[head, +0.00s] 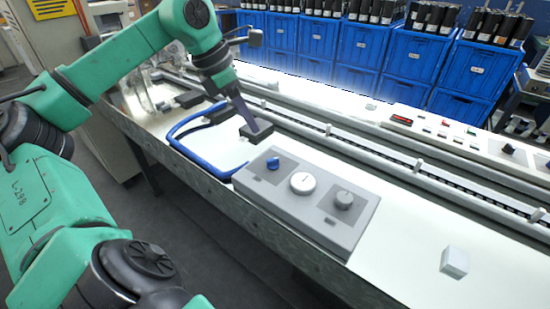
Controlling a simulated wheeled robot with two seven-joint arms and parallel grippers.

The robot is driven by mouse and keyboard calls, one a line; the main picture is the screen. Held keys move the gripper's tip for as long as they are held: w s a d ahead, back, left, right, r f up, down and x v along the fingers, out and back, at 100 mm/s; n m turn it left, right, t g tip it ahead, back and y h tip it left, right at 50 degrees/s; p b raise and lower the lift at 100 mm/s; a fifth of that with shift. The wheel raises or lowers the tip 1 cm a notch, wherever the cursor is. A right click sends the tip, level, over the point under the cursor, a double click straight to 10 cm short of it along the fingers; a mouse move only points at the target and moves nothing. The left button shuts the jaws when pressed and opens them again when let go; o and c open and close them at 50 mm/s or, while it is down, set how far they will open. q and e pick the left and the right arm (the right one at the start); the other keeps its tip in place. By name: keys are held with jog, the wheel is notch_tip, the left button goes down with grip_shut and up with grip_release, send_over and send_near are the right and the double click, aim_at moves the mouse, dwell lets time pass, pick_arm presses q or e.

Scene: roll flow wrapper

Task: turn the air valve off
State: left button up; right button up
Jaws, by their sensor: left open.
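A grey control box (261,203) lies on the white worktop near its front edge. On its left part is a small blue knob (273,163), which looks like the air valve. A white round dial (303,183) is in the middle and a dark grey knob (344,200) is at the right. A blue hose (174,137) loops from the box's left end. My left gripper (257,131) is open and empty, above and just behind the blue knob, apart from it. Its fingers show small and dark. My right gripper is out of view.
A white block (454,262) lies on the worktop at the right. A long conveyor rail (360,150) runs behind the box, with a button panel (440,127) beyond it. Blue crates (360,45) stand at the back. The worktop right of the box is mostly clear.

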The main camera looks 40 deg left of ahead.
aim_at(273, 159)
pick_arm(q)
jog(key=x, duration=1.3)
jog(key=shift+d+p, duration=0.1)
jog(key=shift+p, duration=0.3)
grip_shut()
